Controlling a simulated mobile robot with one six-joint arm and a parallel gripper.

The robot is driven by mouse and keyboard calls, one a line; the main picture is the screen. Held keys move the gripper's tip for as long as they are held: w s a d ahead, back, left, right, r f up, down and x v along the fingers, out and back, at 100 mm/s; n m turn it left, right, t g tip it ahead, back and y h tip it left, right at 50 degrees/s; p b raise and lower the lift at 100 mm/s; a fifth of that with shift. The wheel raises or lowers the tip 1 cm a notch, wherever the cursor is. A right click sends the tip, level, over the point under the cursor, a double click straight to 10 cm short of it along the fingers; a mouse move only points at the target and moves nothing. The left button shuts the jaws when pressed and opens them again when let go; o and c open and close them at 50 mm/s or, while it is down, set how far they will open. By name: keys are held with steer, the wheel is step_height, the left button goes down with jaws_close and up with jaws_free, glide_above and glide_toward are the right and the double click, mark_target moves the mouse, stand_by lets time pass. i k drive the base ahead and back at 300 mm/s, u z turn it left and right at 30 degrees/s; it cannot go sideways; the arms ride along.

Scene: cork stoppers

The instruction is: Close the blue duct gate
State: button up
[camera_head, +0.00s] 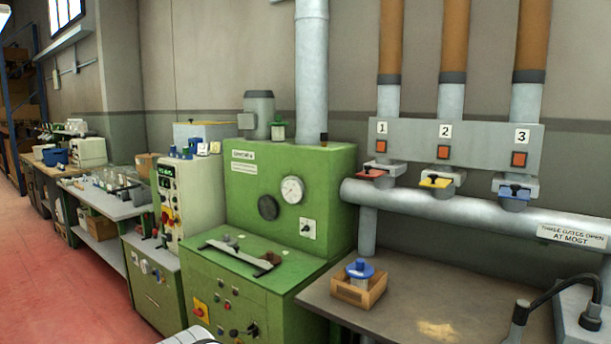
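The blue duct gate (514,191) is the rightmost of three slide gates on the grey duct panel, under the number 3 label (521,136). Its blue plate with a dark handle sticks out at the front of a light grey housing, above the horizontal pipe. How far the plate is slid in is too small to tell. The red gate (376,173) is under number 1 and the yellow gate (436,183) under number 2.
A workbench (405,290) stands below the pipe (440,205), with a wooden box (345,291) holding a blue-topped jar. A black curved hose or cable (545,293) rises at the lower right. The green machine (290,160) stands left of the gates. The red floor (60,270) at left is clear.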

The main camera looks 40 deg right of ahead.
mark_target(514, 192)
steer(key=z, duration=1.7)
steer(key=k, duration=0.5)
steer(key=z, duration=0.45)
steer(key=i, duration=0.5)
steer(key=z, duration=0.05)
